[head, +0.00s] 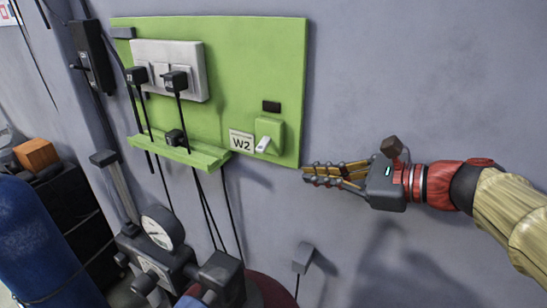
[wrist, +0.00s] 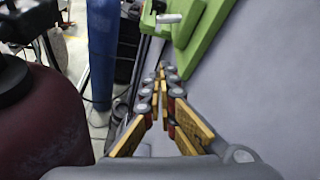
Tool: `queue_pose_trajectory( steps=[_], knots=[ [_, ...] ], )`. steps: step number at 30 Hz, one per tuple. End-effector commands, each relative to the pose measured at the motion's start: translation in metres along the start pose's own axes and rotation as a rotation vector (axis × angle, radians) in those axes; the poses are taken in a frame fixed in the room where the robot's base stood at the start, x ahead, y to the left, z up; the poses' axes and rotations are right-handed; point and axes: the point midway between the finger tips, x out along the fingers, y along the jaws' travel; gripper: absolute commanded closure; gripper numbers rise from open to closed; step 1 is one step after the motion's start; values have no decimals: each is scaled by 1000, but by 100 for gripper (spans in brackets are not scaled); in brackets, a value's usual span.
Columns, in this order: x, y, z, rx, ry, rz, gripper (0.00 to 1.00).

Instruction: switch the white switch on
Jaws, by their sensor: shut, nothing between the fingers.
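The white switch (head: 264,144) is a small lever on a green box at the lower right of the green board (head: 250,60). Its lever slants down to the left. A white label marked W2 (head: 241,142) is beside it. My gripper (head: 307,173) is shut and empty, just right of the board's lower right edge, pointing left. In the wrist view my gripper (wrist: 165,68) has its fingertips together, and the white switch (wrist: 168,18) stands out from the green board (wrist: 205,30) above them. The fingers appear apart from the switch.
A grey socket plate (head: 190,58) with black plugs is on the board, above a green shelf (head: 180,153) with hanging cables. A pressure gauge (head: 162,227) and a blue cylinder (head: 35,240) stand at lower left. The wall right of the board is mostly bare.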

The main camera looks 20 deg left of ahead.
Motion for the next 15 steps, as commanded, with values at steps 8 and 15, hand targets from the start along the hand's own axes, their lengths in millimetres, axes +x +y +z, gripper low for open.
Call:
queue_pose_trajectory(
  steps=[8, 15],
  knots=[
    [12, 1, 1, -2, -1, 3, 100],
    [55, 2, 1, 0, 0, 6, 100]
  ],
)
